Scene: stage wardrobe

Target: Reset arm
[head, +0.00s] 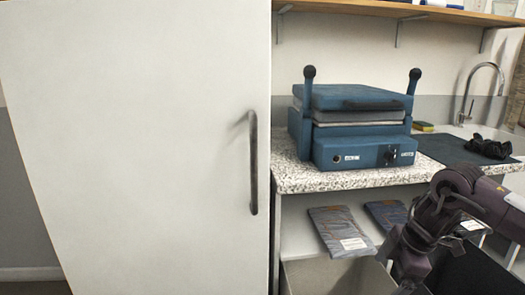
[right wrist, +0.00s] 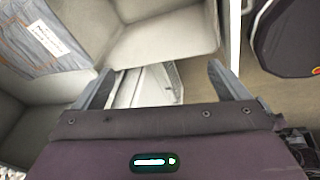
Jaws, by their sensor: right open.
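My right arm (head: 440,215) comes in from the right in the head view, in front of the counter and over the shelf below it. Its gripper is low in that view, and its fingertips are hard to make out there. In the right wrist view my right gripper (right wrist: 160,78) is open, its two dark fingers spread apart with nothing held between them. A pale slatted thing shows beyond the gap. My left gripper is not in view.
A white door (head: 140,140) with a dark handle fills the left. A blue press (head: 360,125) stands on the speckled counter (head: 310,178). Below lie folded jeans (head: 340,230) and a light grey bin (head: 330,278). A dark cloth bundle (head: 488,147) lies near the sink tap.

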